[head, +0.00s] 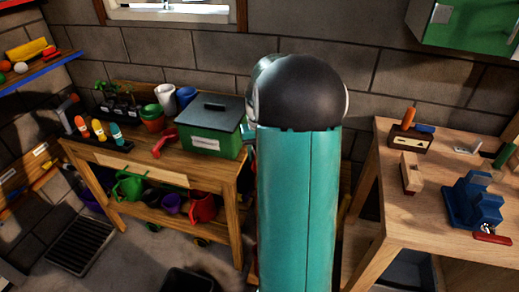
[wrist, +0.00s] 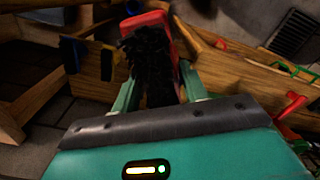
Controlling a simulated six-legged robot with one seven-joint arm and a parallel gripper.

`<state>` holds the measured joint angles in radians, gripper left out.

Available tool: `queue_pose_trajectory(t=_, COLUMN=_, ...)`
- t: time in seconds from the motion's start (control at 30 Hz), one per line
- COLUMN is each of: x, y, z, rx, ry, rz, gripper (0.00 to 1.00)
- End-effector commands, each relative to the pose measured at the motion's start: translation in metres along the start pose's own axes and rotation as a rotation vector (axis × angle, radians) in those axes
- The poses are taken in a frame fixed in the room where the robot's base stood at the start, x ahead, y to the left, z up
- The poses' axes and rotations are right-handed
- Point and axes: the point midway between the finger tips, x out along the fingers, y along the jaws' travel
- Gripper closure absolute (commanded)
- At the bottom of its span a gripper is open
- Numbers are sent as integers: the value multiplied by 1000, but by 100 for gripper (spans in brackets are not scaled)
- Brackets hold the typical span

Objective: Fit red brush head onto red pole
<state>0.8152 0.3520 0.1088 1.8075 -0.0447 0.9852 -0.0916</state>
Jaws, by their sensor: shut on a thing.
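The red brush head (wrist: 153,20) with black bristles (wrist: 150,62) is between the two green fingers of my gripper (wrist: 158,88) in the wrist view. My gripper is shut on it, and the bristles face the camera. The brush head does not show in the head view, where my own teal arm link covers the middle. I cannot pick out the red pole for certain in either view. A wooden stick (wrist: 187,38) runs close behind the brush head in the wrist view; whether they touch is unclear.
A wooden potting bench (head: 145,165) with a green box (head: 210,141) and pots stands left of centre. A workbench (head: 415,222) with a blue vice (head: 470,205) stands at right. A blue piece (wrist: 70,53) and a yellow piece (wrist: 107,65) are left of the brush head.

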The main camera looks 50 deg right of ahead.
Motion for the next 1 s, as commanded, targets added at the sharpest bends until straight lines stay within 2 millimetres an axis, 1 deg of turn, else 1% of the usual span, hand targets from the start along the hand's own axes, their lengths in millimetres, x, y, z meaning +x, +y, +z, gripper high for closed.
queue_pose_trajectory(t=1.0, x=46, y=0, z=-1, rx=-1, ry=-1, rz=0, gripper=81)
